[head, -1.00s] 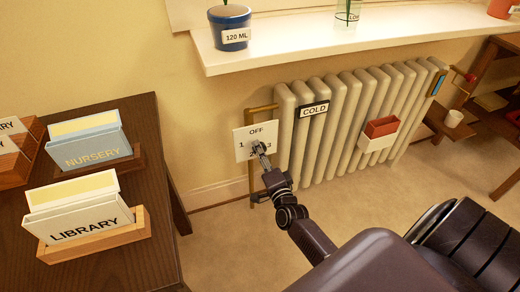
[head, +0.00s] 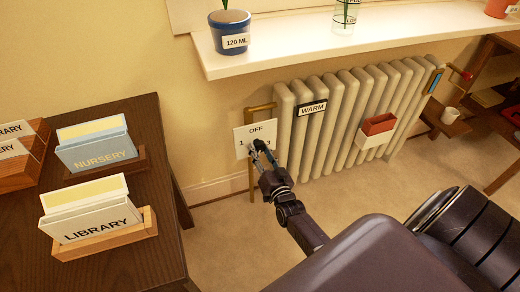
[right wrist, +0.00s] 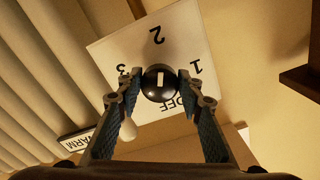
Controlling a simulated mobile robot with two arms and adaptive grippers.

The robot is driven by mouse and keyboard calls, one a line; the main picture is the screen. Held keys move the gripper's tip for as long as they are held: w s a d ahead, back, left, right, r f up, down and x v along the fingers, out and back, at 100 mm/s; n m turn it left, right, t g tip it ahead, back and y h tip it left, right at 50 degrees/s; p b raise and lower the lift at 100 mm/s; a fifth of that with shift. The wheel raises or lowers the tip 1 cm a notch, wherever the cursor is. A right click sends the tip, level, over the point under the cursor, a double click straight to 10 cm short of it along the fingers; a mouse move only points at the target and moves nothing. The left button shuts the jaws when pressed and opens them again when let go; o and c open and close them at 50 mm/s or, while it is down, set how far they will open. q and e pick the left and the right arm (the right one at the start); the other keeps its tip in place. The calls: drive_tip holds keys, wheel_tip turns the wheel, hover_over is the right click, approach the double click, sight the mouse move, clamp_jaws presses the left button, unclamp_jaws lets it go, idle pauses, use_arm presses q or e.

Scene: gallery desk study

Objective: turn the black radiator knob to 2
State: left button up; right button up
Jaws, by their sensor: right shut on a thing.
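The black radiator knob (right wrist: 160,83) sits on a white dial plate (right wrist: 120,45) marked OFF, 1, 2 and 3. It shows in the right wrist view with a short white mark on its face. The mark lines up roughly with the 2. My right gripper (right wrist: 158,84) is shut on the knob, one finger on each side. In the head view my right gripper (head: 258,148) covers the knob and the 2 on the dial plate (head: 256,130). A sign on the radiator (head: 312,109) reads WARM. My left gripper is out of view.
A desk (head: 110,265) with LIBRARY (head: 97,230) and NURSERY (head: 97,152) card holders stands at the left. A windowsill (head: 300,48) with a blue pot (head: 231,40) juts out above. A red and white holder (head: 377,128) hangs on the radiator. Carpet floor lies below.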

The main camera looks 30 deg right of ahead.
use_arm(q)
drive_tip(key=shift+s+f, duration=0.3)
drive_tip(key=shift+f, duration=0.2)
use_arm(e)
drive_tip(key=shift+n, duration=0.6)
drive_tip(key=o, duration=1.1)
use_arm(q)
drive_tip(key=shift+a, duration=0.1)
use_arm(e)
drive_tip(key=shift+s, duration=0.1)
drive_tip(key=v, duration=1.1)
drive_tip(key=shift+s+f, duration=0.1)
drive_tip(key=shift+s, duration=0.3)
drive_tip(key=shift+a, duration=0.15)
